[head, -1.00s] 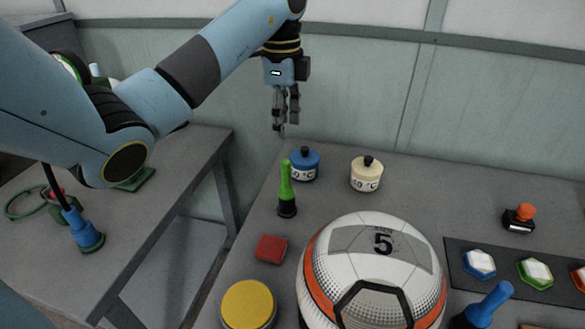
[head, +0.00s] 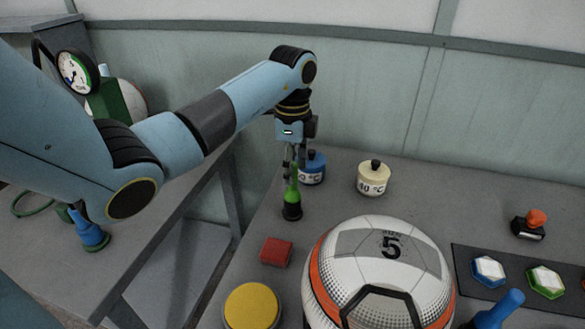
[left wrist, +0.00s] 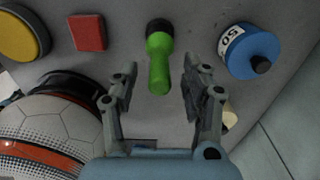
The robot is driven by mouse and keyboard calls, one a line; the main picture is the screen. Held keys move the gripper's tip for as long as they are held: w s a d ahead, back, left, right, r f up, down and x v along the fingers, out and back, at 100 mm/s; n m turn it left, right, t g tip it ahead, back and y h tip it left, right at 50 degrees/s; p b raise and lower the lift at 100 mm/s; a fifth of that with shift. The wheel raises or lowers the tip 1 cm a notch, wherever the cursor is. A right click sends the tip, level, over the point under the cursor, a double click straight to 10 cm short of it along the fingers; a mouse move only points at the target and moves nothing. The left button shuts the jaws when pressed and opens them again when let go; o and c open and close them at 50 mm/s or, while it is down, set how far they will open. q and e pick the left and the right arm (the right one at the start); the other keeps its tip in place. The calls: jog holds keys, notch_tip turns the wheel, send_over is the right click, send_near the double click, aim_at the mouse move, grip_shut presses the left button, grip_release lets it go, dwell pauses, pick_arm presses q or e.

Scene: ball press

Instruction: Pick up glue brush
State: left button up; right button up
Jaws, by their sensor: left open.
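The glue brush (head: 292,204) is a green-handled brush with a black base, upright on the table left of the ball. In the left wrist view the brush (left wrist: 158,64) shows between the two fingers, with its green handle toward me. My left gripper (head: 293,165) points down over the top of the handle. Its fingers (left wrist: 150,90) are open, one on each side of the handle, with gaps visible. In the head view the fingers partly hide the handle's top. My right gripper is not in view.
A blue pot (head: 313,168) stands close behind the brush, with a cream pot (head: 373,178) to its right. A red block (head: 276,251), a yellow-topped round tin (head: 252,307) and a large white ball (head: 385,262) stand nearer. Bare table lies between the brush and the red block.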

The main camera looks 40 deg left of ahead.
pick_arm(q)
grip_shut()
jog(key=shift+r, duration=0.1)
